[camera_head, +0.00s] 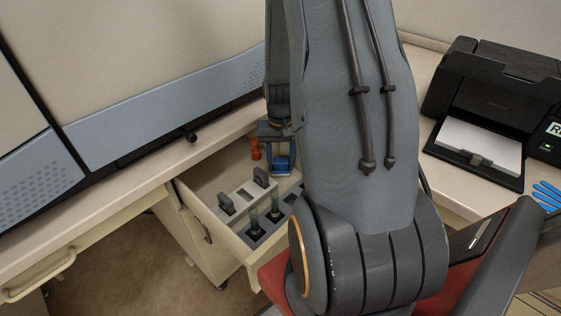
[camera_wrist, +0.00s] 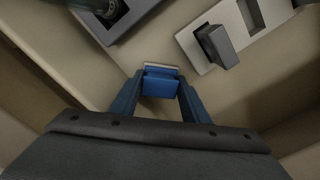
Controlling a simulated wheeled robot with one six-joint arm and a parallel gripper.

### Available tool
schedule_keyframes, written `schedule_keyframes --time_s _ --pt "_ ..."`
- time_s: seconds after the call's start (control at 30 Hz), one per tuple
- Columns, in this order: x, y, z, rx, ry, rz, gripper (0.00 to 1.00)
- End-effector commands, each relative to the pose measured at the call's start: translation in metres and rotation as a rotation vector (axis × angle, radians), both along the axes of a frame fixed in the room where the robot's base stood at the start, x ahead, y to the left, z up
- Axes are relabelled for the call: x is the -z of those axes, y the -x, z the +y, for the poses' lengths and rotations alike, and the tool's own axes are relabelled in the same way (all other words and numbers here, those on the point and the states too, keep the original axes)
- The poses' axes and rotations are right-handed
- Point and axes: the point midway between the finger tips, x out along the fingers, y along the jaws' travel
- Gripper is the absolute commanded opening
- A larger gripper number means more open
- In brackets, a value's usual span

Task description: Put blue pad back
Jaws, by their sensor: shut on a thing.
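The blue pad (camera_wrist: 160,84) is between the two blue fingers of my gripper (camera_wrist: 158,92) in the wrist view, with a pale edge along its far side. My gripper is shut on it. In the head view my gripper (camera_head: 281,160) and the blue pad (camera_head: 283,165) are over the far part of the open drawer (camera_head: 197,202). My own arm hides the right part of the drawer in that view. I cannot tell whether the pad touches the drawer floor.
The drawer holds a light holder (camera_head: 243,196) with dark grey blocks (camera_head: 226,203) and a grey rack (camera_head: 258,236) with glass vials (camera_head: 275,206). An orange bottle (camera_head: 255,149) stands near my gripper. A printer (camera_head: 490,110) and blue glove (camera_head: 548,194) are on the right counter.

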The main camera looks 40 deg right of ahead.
Motion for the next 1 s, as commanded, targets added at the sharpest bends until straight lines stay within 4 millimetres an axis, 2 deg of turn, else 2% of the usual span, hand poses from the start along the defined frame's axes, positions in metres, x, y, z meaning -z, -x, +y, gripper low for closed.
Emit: schedule_keyframes --time_s 0.2,0.23,0.27,0.67,0.77,1.0 --pt "0.001 0.0 0.0 0.0 0.001 -0.001 0.24" --pt "0.001 0.0 0.0 0.0 0.001 -0.001 0.47" --pt "0.001 0.0 0.0 0.0 0.001 -0.001 0.49" --pt "-0.006 -0.001 0.0 0.0 0.001 -0.002 0.49" --pt "-0.017 -0.001 -0.001 0.0 0.002 -0.004 0.49" --pt "-0.061 -0.001 -0.001 0.001 0.002 -0.005 0.49"
